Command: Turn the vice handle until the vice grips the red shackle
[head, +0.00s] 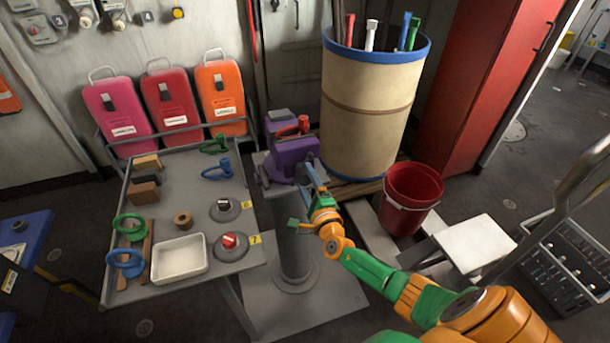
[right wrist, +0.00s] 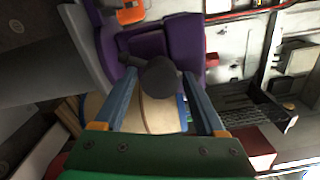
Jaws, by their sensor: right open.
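The purple vice (head: 292,158) stands on a grey pedestal right of the workbench; its purple body also shows in the right wrist view (right wrist: 183,45). The red shackle (head: 300,127) is at the top of the vice; whether the jaws touch it I cannot tell. My right gripper (head: 314,178) is at the near right side of the vice. In the right wrist view its two blue fingers (right wrist: 160,78) are spread, with the dark round end of the vice handle (right wrist: 160,76) showing between them; contact is not clear. My left gripper is out of view.
A workbench (head: 200,284) left of the vice holds green and blue shackles, wooden blocks and a white tray (head: 179,258). A red bucket (head: 410,195) and a white-topped step (head: 478,240) stand to the right.

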